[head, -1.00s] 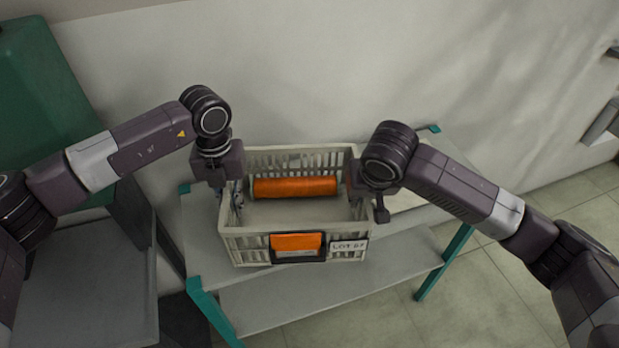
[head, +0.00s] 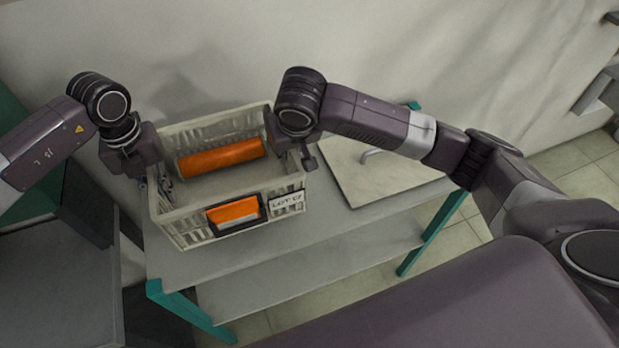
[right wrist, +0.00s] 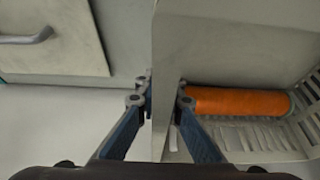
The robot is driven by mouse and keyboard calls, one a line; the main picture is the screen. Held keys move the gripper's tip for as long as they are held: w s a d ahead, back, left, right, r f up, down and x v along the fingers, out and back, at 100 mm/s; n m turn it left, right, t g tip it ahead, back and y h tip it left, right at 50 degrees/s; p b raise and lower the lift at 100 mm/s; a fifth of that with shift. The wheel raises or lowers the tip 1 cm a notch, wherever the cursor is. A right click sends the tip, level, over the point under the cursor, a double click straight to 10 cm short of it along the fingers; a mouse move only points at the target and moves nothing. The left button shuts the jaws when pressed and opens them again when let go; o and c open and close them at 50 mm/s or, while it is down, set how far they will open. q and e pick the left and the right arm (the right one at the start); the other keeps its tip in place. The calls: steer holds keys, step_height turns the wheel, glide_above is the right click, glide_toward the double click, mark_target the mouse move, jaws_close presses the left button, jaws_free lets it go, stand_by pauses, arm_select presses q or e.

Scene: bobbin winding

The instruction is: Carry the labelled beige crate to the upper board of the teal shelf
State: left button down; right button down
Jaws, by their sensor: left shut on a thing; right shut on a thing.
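The beige crate (head: 188,234) has slatted walls, a LOT label (head: 287,201) and an orange card (head: 232,211) on its front. An orange roll (head: 222,158) lies inside along the back. My left gripper (head: 157,184) is shut on the left wall, its fingertips partly hidden. My right gripper (head: 298,158) is shut on the right wall; the right wrist view shows its fingers (right wrist: 161,92) on either side of the wall. The crate is over the grey upper board (head: 190,268) of the teal shelf. I cannot tell whether its base touches the board.
A pale slab with a curved handle (head: 375,156) lies on the board right of the crate. The shelf's lower board (head: 310,268) looks empty. Teal legs (head: 432,232) stand at the ends. A dark grey surface (head: 60,285) is at left; the wall is behind.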

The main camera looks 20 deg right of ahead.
mark_target(150, 175)
arm_select(q)
steer(key=shift+d+f, duration=0.1)
arm_select(e)
steer(key=shift+d+f, duration=0.1)
steer(key=shift+f, duration=0.05)
